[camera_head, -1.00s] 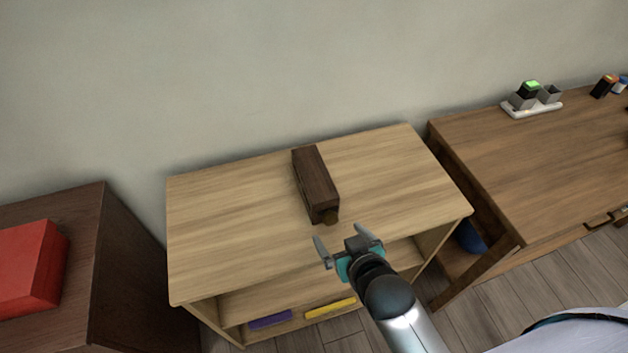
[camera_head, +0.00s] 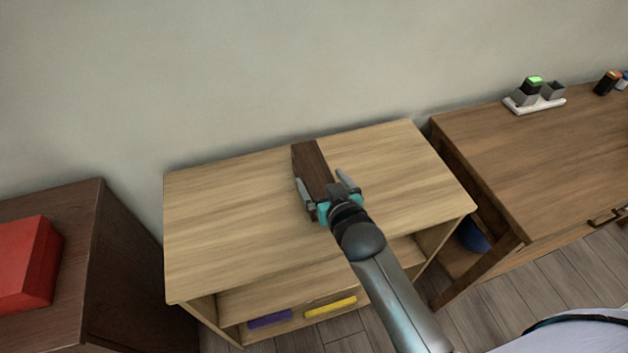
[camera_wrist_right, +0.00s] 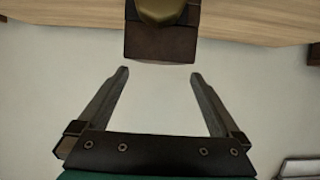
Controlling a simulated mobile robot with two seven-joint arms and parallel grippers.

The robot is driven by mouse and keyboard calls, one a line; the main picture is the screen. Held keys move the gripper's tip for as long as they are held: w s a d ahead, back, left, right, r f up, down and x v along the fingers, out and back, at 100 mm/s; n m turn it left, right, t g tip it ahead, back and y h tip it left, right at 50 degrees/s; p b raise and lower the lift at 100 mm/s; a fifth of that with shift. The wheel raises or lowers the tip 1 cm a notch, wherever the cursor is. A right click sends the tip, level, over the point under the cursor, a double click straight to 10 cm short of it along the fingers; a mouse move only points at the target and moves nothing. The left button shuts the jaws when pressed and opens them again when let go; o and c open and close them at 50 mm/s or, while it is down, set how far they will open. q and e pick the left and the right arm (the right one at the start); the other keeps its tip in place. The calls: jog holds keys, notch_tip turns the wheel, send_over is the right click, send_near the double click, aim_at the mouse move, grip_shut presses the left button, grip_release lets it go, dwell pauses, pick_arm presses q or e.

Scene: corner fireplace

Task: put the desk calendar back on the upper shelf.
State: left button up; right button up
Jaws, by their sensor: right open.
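A dark brown, long box-like object (camera_head: 312,163) lies on the top board of the light wooden shelf unit (camera_head: 230,215); I cannot tell for sure whether it is the desk calendar. My right gripper (camera_head: 323,180) is open and empty, its fingers showing on either side of the object's near end in the head view. In the right wrist view the object's dark end (camera_wrist_right: 160,46) and its brass-coloured knob appear at the top, beyond the two spread fingertips (camera_wrist_right: 160,74). No touch is visible. The near end is hidden by the gripper in the head view. My left gripper is not in view.
The shelf top is otherwise clear. Below lie a purple item (camera_head: 270,319) and a yellow item (camera_head: 330,307). A red box (camera_head: 28,265) sits on a dark cabinet at left. A brown desk (camera_head: 510,150) at right carries a white tray (camera_head: 535,105) with small cups.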

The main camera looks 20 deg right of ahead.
aim_at(315, 170)
jog(key=shift+f+b+x, duration=0.1)
jog(key=shift+b+x, duration=0.35)
jog(key=shift+x, duration=0.9)
jog(key=shift+f+b+x, duration=0.15)
jog(key=shift+b+x, duration=0.3)
jog(key=shift+x, duration=0.95)
jog(key=shift+s+d, duration=0.1)
jog(key=shift+d, duration=0.05)
jog(key=shift+r, duration=0.1)
jog(key=c, duration=1.3)
jog(key=shift+c, duration=1.3)
jog(key=shift+r, duration=0.1)
